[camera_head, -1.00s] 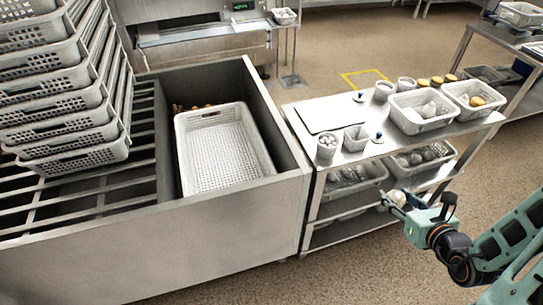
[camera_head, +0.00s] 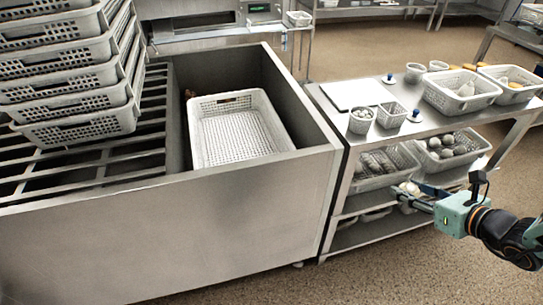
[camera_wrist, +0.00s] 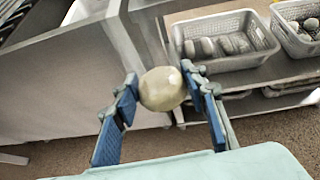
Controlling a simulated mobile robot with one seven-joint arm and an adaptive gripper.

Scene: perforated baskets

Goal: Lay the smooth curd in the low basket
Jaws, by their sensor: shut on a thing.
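A smooth, pale cream round curd (camera_wrist: 161,89) is held between the blue finger pads of my gripper (camera_wrist: 160,95) in the wrist view. In the head view my gripper (camera_head: 412,194) is in front of the shelf unit's lower level, and the curd is partly hidden and small there. A single white perforated basket (camera_head: 203,150) sits low inside the metal bin, left of the gripper and well apart from it. Its visible floor looks empty.
A tall stack of perforated baskets (camera_head: 75,131) stands on slats at left. The metal bin's wall (camera_head: 335,150) lies between my gripper and the single basket. The shelf unit's top (camera_head: 440,122) carries cups, a board and filled baskets; more filled baskets stand on its lower shelf.

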